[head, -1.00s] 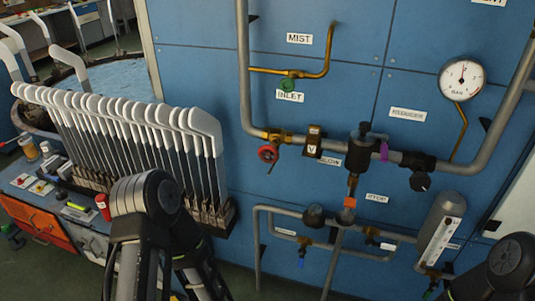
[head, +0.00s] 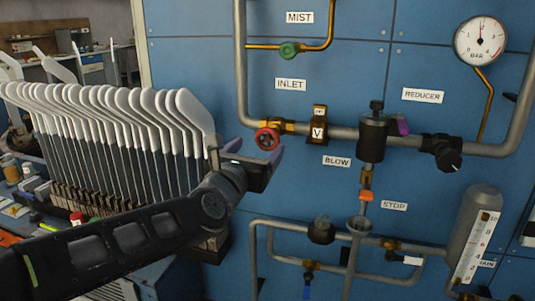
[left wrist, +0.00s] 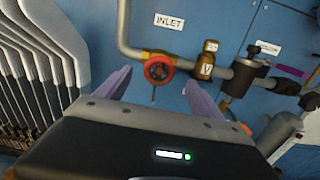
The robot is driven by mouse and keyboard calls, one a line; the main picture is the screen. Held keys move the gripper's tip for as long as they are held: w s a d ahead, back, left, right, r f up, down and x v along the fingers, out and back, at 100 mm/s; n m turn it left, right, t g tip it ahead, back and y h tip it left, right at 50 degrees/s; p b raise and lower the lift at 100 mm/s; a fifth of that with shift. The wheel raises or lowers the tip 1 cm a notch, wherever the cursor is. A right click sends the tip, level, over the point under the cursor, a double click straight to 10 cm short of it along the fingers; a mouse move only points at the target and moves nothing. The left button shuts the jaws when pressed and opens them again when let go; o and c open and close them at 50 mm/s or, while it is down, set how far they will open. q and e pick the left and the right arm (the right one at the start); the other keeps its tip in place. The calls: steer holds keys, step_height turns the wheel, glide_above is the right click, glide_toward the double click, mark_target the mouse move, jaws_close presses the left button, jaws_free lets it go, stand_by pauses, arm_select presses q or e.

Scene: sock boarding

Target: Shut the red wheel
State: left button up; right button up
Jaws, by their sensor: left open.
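The red wheel (head: 267,139) is a small round handwheel on the grey pipe, just below and left of the INLET label (head: 290,85). It also shows in the left wrist view (left wrist: 159,69), between the tips of my purple fingers and beyond them. My left gripper (head: 246,150) is open and empty, just left of and below the wheel in the head view. The wheel appears clear of both fingers; the exact gap in depth is hard to judge. My right gripper is out of view.
A brass valve block marked V (head: 319,122) sits right of the wheel. A green knob (head: 289,49) is on the brass pipe above. A rack of white sock boards (head: 185,115) stands close on the left. A gauge (head: 481,41) hangs at upper right.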

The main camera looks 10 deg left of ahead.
mark_target(266, 138)
arm_select(q)
steer(key=shift+w, duration=0.15)
steer(key=w, duration=0.5)
steer(key=w+p, duration=0.1)
steer(key=w, duration=0.1)
steer(key=shift+w+d, duration=0.25)
steer(key=shift+w, duration=0.05)
steer(key=c, duration=1.4)
